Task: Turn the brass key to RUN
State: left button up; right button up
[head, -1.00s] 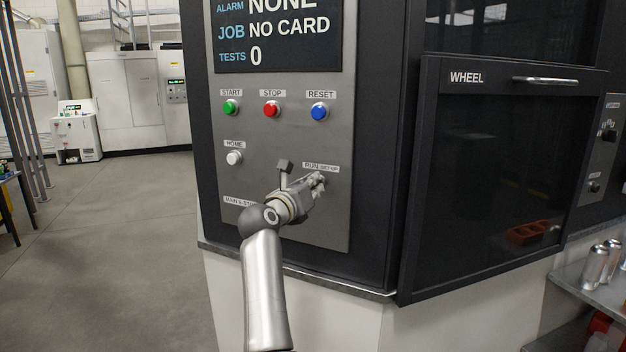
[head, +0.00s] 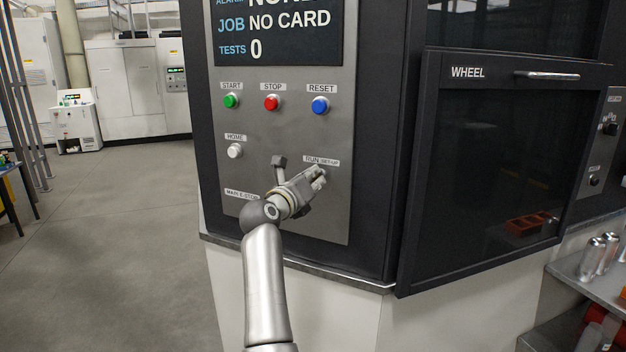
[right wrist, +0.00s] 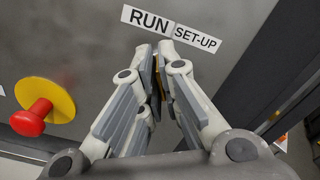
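The brass key (right wrist: 156,66) shows only as a thin brass sliver between my right fingertips in the right wrist view. The fingers hide most of it, so its pointing direction cannot be told. My right gripper (right wrist: 157,80) is closed about it, just below the RUN and SET-UP labels (right wrist: 171,30). In the head view my right gripper (head: 319,177) reaches the lower right of the grey control panel (head: 260,180), beneath the same labels, and hides the key. My left gripper is not in view.
A red emergency-stop button (right wrist: 31,118) on a yellow disc is left of the gripper. Green START (head: 231,101), red STOP (head: 271,103), blue RESET (head: 320,105) and white HOME (head: 235,151) buttons are above. The dark WHEEL door (head: 495,175) stands to the right.

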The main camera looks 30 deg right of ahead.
jog(key=o, duration=0.3)
jog(key=shift+o, duration=0.2)
notch_tip(320, 180, up, 10)
jog(key=shift+f, duration=0.2)
jog(key=shift+r, duration=0.15)
jog(key=shift+w, duration=0.1)
dwell(0.4)
